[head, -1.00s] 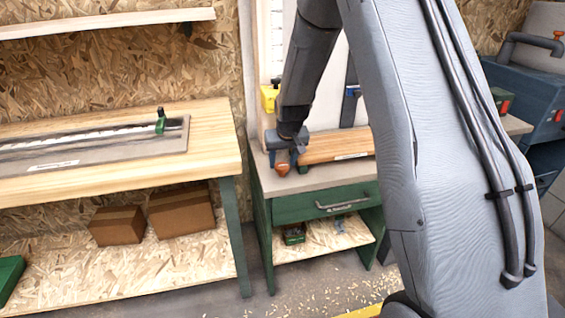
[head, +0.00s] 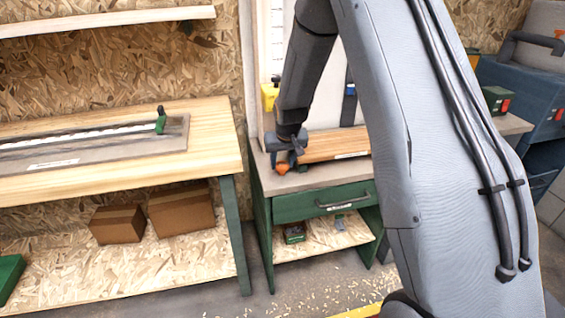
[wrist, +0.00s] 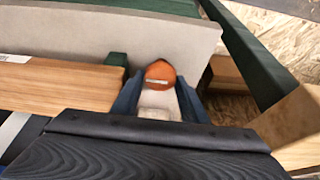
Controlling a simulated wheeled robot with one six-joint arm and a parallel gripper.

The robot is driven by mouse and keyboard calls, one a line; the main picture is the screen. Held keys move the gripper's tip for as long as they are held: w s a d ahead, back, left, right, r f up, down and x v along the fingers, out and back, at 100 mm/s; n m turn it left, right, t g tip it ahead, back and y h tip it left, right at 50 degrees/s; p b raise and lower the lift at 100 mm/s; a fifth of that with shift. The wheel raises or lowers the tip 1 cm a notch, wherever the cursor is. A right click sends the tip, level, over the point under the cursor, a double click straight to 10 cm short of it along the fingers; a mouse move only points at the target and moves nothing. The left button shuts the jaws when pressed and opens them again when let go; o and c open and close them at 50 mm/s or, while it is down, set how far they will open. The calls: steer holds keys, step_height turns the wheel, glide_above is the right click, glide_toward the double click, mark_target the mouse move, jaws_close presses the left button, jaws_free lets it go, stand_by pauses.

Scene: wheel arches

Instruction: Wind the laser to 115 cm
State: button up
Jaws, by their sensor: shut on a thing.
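A small orange knob (head: 282,169) sits at the left front edge of the grey bench top. In the wrist view the orange knob (wrist: 161,73) shows between my two blue fingers. My gripper (head: 286,158) is shut on it, pointing down. A yellow block (head: 269,96), which looks like the laser, sits on the upright board behind, left of my forearm. A pale upright scale (head: 277,45) with dark marks runs above it. Its numbers are too small to read, and my arm hides part of the board.
A wooden beam (head: 335,146) lies on the bench just right of my gripper. The green drawer (head: 325,201) is below. A wooden table (head: 215,130) with a ruler board stands to the left, across a gap. A blue toolbox (head: 525,95) is at the right.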

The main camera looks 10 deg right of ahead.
steer(key=shift+f+m+b, duration=0.1)
steer(key=shift+m+b, duration=0.2)
steer(key=shift+b, duration=0.1)
steer(key=m+b, duration=0.1)
steer(key=b, duration=0.2)
steer(key=m+h+b, duration=0.1)
steer(key=m+b, duration=0.1)
steer(key=b, duration=0.1)
steer(key=m+h+b, duration=0.1)
steer(key=m+b, duration=0.1)
steer(key=b, duration=0.1)
steer(key=shift+w+a+f, duration=0.15)
steer(key=shift+a, duration=0.1)
steer(key=m+g+h+b, duration=0.1)
steer(key=m+b, duration=0.2)
steer(key=b, duration=0.1)
steer(key=shift+a, duration=0.1)
steer(key=m+b, duration=0.1)
steer(key=m, duration=0.1)
steer(key=m+g+h+b, duration=0.1)
steer(key=m, duration=0.1)
steer(key=shift+w+r+m+g, duration=0.15)
steer(key=shift+r+m+g, duration=0.05)
steer(key=shift+m+g, duration=0.1)
steer(key=m+g, duration=0.2)
steer(key=m, duration=0.3)
steer(key=shift+w, duration=0.1)
steer(key=shift+m, duration=0.3)
steer(key=o, duration=0.8)
steer(key=shift+a, duration=0.1)
